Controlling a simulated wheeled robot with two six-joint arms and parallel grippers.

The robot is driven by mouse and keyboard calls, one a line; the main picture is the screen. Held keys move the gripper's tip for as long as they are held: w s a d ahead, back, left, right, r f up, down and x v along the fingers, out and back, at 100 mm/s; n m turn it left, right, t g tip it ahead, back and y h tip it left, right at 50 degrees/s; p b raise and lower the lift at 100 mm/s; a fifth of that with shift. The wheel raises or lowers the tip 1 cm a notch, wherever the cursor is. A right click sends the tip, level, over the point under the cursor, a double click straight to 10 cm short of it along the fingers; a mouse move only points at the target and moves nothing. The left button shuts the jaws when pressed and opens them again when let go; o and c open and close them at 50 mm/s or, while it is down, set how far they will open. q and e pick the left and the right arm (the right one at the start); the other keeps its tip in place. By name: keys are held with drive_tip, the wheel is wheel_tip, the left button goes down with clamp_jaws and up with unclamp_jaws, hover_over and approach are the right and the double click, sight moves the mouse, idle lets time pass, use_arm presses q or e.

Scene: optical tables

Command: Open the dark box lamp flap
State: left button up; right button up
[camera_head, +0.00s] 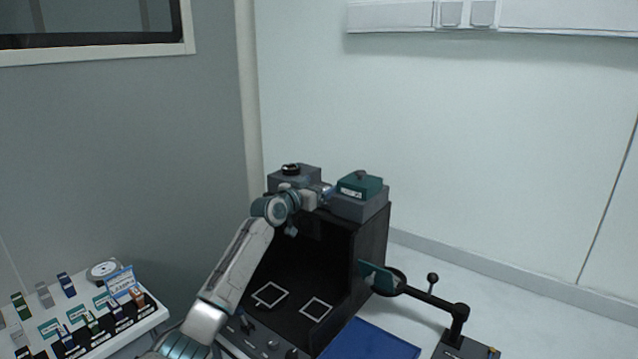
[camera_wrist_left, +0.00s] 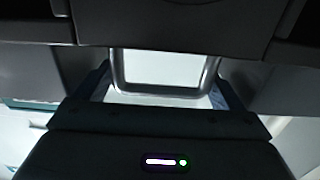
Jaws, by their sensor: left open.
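The dark box (camera_head: 370,240) stands in the middle of the head view, its front open and its inside black. On its top right is a grey housing (camera_head: 352,207) with a teal lid (camera_head: 362,185) that seems to be the lamp flap; it lies flat on the housing and looks closed. My left gripper (camera_head: 328,191) is open at the left edge of the teal lid; I cannot tell whether it touches. The left wrist view shows my gripper body (camera_wrist_left: 155,150) and a pale, metal-edged frame (camera_wrist_left: 163,70) beyond it that I cannot identify. My right gripper is not in view.
A second grey housing (camera_head: 293,178) with a black knob sits top left on the box. A white table (camera_head: 150,322) with several small items is at left. A blue tray (camera_head: 368,342) lies in front, and a jointed black stand (camera_head: 457,322) at right. A wall is behind.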

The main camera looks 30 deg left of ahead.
use_arm(q)
drive_tip(key=shift+w, duration=0.3)
drive_tip(key=shift+d, duration=0.1)
